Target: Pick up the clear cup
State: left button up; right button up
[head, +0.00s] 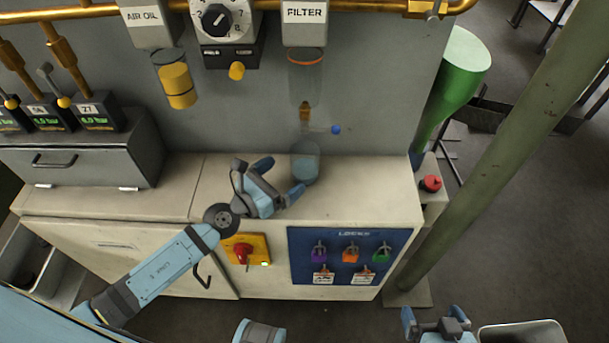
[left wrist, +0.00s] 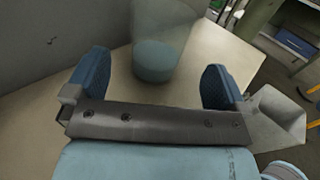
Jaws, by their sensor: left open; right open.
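The clear cup (head: 305,162) stands on the cabinet's pale top, below the filter unit's spout. It looks see-through with a bluish tint. My left gripper (head: 281,178) is open and close to the cup, with one finger near its lower side. In the left wrist view the cup (left wrist: 158,58) is ahead of my left gripper (left wrist: 158,85), seen through the gap between the two blue fingers. I cannot tell whether a finger touches it. My right gripper (head: 436,318) is open and empty at the bottom right, away from the cabinet.
The filter unit (head: 305,75) with a blue-tipped valve (head: 335,129) hangs above the cup. A grey box (head: 85,160) stands on the left of the cabinet top (head: 365,190). The padlock board (head: 340,257) is on the front. The top right of the cup is clear.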

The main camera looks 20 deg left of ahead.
aim_at(294, 169)
pick_arm(q)
jog(key=shift+w+d+f, duration=0.1)
jog(key=shift+w+f, duration=0.1)
jog(key=shift+w, duration=0.05)
jog(key=shift+w+d+p, duration=0.3)
jog(key=shift+w+p, duration=0.05)
jog(key=shift+w, duration=0.1)
jog(key=x, duration=0.5)
jog(key=shift+w+d, duration=0.2)
jog(key=shift+w, duration=0.25)
jog(key=c, duration=1.1)
pick_arm(e)
jog(key=shift+w+r, duration=0.15)
jog(key=shift+r, duration=0.05)
